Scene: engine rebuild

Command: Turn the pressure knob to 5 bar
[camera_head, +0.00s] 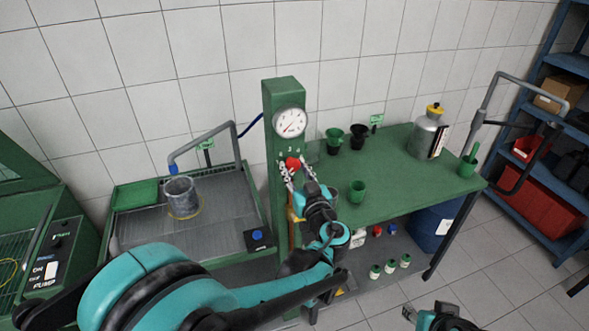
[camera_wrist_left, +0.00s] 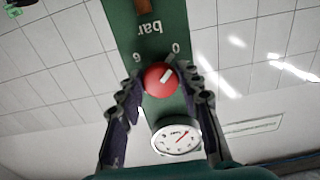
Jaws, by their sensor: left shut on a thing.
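The red pressure knob (camera_head: 292,162) sits on the front of a green post (camera_head: 284,120), below a round white pressure gauge (camera_head: 290,122). My left gripper (camera_head: 290,174) is at the knob, with its fingers on either side of it. In the left wrist view, the red knob (camera_wrist_left: 159,79) is between the two dark fingers (camera_wrist_left: 160,84), which are shut on it. A white mark shows on the knob, pointing up and right in that view, and the upside-down marks "0", "6" and "bar" are beside it. The gauge (camera_wrist_left: 175,137) has a red needle; its reading is too small to tell. My right gripper (camera_head: 411,314) is at the bottom edge.
A green bench (camera_head: 400,180) with funnels, a green cup (camera_head: 357,191) and a metal canister (camera_head: 426,137) is to the right. Blue shelves (camera_head: 570,140) stand at far right.

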